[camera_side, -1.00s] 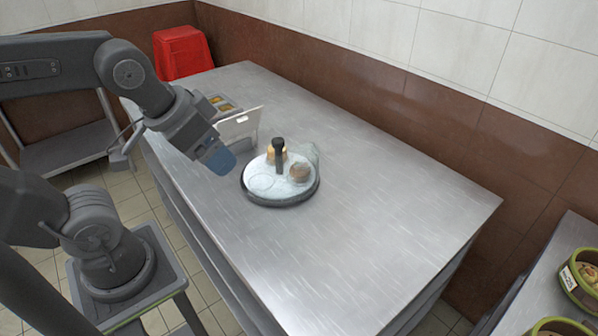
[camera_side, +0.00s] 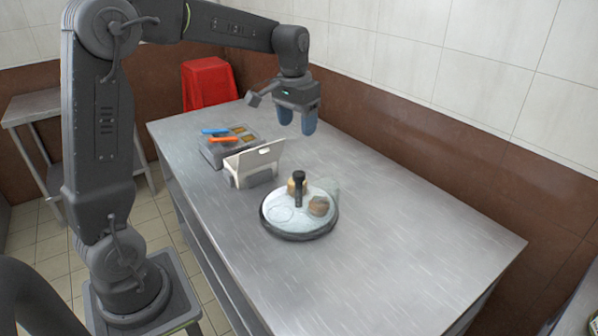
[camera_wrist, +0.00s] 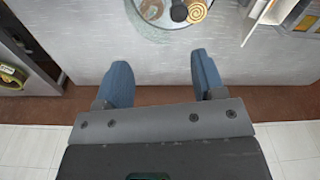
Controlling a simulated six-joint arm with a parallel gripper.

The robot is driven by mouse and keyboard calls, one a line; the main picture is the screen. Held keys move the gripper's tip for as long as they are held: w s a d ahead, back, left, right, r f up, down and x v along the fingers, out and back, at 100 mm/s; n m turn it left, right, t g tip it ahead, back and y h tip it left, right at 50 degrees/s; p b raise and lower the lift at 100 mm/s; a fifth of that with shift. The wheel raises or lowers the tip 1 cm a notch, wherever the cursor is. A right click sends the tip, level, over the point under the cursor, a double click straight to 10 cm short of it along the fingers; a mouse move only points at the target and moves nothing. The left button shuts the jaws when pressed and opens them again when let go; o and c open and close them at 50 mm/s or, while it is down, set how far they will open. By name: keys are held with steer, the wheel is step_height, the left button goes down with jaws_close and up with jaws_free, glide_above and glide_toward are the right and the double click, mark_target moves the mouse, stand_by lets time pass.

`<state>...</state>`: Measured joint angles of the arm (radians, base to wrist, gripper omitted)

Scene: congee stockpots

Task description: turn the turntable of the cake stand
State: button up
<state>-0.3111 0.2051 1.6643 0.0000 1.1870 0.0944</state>
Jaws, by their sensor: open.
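The cake stand's round turntable (camera_side: 281,222) sits on the steel table, with a dark rim and a pale top. A dark upright knob (camera_side: 298,190) stands near its middle. A tan cake piece (camera_side: 292,187) and a brown round item (camera_side: 319,206) lie on it, and a clear cover seems to stand at its back right. My gripper (camera_side: 297,118) is open and empty, pointing down above the table, behind the turntable and apart from it. In the wrist view my gripper (camera_wrist: 160,88) shows two spread blue fingers. Part of the turntable (camera_wrist: 170,22) shows at the top edge there.
A white panel on a grey holder (camera_side: 255,158) stands left of the turntable. Behind it is a grey box (camera_side: 207,152) with blue and orange handled tools. A red stool (camera_side: 209,80) is beyond the table. The table's right part is clear.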

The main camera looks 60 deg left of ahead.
mark_target(299, 173)
steer(key=w+a+f+g, duration=0.1)
steer(key=w+a+f, duration=0.2)
steer(key=a+f, duration=0.1)
steer(key=shift+n, duration=0.3)
steer(key=f, duration=1.3)
steer(key=shift+w+a+f, duration=0.1)
steer(key=shift+w, duration=0.1)
steer(key=shift+c, duration=0.4)
jaws_close()
